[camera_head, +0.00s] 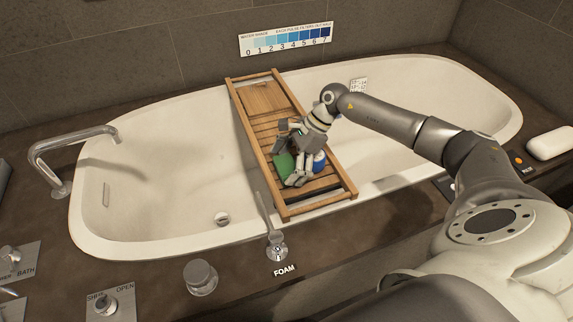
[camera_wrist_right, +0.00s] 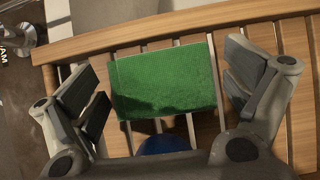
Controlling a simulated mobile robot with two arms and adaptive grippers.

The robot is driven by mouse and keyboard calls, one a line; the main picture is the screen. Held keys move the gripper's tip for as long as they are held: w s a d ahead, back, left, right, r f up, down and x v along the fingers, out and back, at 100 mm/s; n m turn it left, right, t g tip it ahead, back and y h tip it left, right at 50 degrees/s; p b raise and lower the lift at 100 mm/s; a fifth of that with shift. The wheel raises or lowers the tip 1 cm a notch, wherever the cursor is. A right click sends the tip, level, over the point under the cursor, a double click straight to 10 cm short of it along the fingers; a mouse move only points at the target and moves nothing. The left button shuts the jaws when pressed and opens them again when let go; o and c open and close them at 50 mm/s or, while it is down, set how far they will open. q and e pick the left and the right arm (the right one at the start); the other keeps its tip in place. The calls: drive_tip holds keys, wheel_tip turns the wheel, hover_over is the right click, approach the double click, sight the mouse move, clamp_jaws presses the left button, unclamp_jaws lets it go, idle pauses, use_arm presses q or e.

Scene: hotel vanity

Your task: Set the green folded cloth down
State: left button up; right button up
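The green folded cloth (camera_head: 284,167) lies on the slats of the wooden bath tray (camera_head: 237,97), partly hidden by my right gripper in the head view. In the right wrist view the cloth (camera_wrist_right: 165,80) is a flat green rectangle between the two fingers. My right gripper (camera_head: 290,156) is low over the tray with its fingers spread. In the wrist view the gripper (camera_wrist_right: 163,72) has a finger on each side of the cloth, with narrow gaps between. My left gripper is not in view.
A blue and white object (camera_head: 319,162) is on the tray beside the cloth, partly hidden by the gripper. The tray spans the white bathtub (camera_head: 160,165). The tray's far end is clear.

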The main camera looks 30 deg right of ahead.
drive_tip(key=shift+r, duration=0.1)
idle(0.3)
drive_tip(key=p+v, duration=0.1)
drive_tip(key=v, duration=0.9)
drive_tip(key=shift+d+r, duration=0.2)
drive_tip(key=shift+r, duration=0.15)
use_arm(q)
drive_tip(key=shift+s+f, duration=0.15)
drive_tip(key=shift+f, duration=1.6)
use_arm(e)
drive_tip(key=shift+s+d+r, duration=0.15)
drive_tip(key=shift+d+r, duration=0.2)
drive_tip(key=shift+r, duration=0.15)
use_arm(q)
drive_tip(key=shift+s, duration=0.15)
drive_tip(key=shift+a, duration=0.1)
use_arm(e)
drive_tip(key=shift+f, duration=0.1)
